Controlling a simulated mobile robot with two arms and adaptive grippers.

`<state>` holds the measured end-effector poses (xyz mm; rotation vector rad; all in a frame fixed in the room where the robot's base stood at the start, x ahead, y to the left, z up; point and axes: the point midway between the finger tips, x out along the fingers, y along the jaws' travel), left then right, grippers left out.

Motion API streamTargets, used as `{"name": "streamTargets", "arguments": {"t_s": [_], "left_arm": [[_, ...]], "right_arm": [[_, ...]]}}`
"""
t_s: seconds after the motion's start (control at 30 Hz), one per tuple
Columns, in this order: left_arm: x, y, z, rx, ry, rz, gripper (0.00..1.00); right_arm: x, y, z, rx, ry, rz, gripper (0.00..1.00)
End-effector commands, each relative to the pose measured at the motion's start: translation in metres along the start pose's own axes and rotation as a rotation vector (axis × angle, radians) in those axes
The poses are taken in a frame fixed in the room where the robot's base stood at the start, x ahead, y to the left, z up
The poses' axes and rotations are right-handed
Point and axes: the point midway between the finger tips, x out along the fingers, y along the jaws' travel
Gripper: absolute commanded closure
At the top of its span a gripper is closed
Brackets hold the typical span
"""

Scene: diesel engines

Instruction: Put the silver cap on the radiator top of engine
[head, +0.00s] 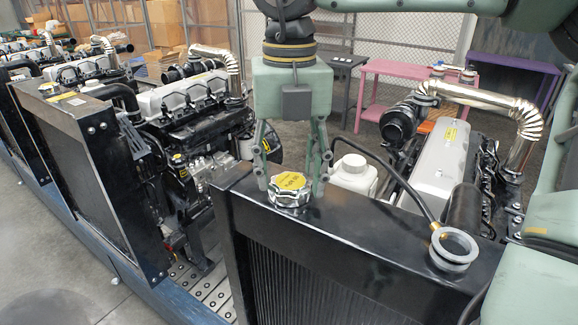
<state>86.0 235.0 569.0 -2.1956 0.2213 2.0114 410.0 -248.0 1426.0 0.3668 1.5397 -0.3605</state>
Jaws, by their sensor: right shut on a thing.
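The silver cap (290,190) has a yellow label on its top. It sits at the radiator top (352,222) of the nearest engine, towards its left end, and looks upright and level. I cannot tell whether it rests fully on the surface; any neck beneath it is hidden. My right gripper (291,184) points down from above, its two green fingers on either side of the cap, shut on it. My left gripper is not in view.
A grey ring (453,248) stands towards the radiator's right end, with a black hose beside it. A white bottle (353,175) is just behind the radiator. The silver-piped engine (440,165) lies behind. Another engine (185,105) stands left; pink and purple tables are farther back.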

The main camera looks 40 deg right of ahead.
Motion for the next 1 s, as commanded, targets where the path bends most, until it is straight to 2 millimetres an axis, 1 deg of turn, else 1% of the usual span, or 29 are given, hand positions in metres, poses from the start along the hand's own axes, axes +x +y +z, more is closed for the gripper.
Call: {"name": "streamTargets", "arguments": {"t_s": [0.03, 0.07, 0.23, 0.27, 0.57, 0.67, 0.7, 0.77, 0.87, 1.0], "left_arm": [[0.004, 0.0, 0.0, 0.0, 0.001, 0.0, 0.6], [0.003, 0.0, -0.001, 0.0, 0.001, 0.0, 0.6], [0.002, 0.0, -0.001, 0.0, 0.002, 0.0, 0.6], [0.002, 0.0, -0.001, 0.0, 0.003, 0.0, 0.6], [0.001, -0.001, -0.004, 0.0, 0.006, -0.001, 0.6], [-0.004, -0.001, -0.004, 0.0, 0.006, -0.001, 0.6], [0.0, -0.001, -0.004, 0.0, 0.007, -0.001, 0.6], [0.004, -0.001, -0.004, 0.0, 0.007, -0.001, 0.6], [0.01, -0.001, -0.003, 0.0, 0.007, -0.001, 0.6], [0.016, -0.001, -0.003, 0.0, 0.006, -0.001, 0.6]], "right_arm": [[0.003, 0.0, 0.0, 0.0, -0.001, 0.0, 1.0], [0.002, 0.0, 0.0, 0.0, -0.001, 0.0, 0.49], [0.002, 0.0, 0.0, 0.0, 0.0, 0.0, 0.34], [0.002, 0.0, 0.0, 0.0, 0.0, 0.0, 0.31], [0.001, 0.0, 0.0, 0.0, 0.0, 0.0, 0.31], [-0.004, 0.0, 0.0, 0.0, 0.001, 0.0, 0.31], [-0.006, 0.0, 0.001, 0.001, -0.002, 0.001, 0.31], [-0.014, 0.0, 0.002, 0.002, -0.006, 0.0, 0.31], [-0.034, 0.001, 0.001, 0.001, -0.006, 0.002, 0.31], [-0.067, 0.001, 0.001, 0.002, -0.007, 0.002, 0.31]]}}
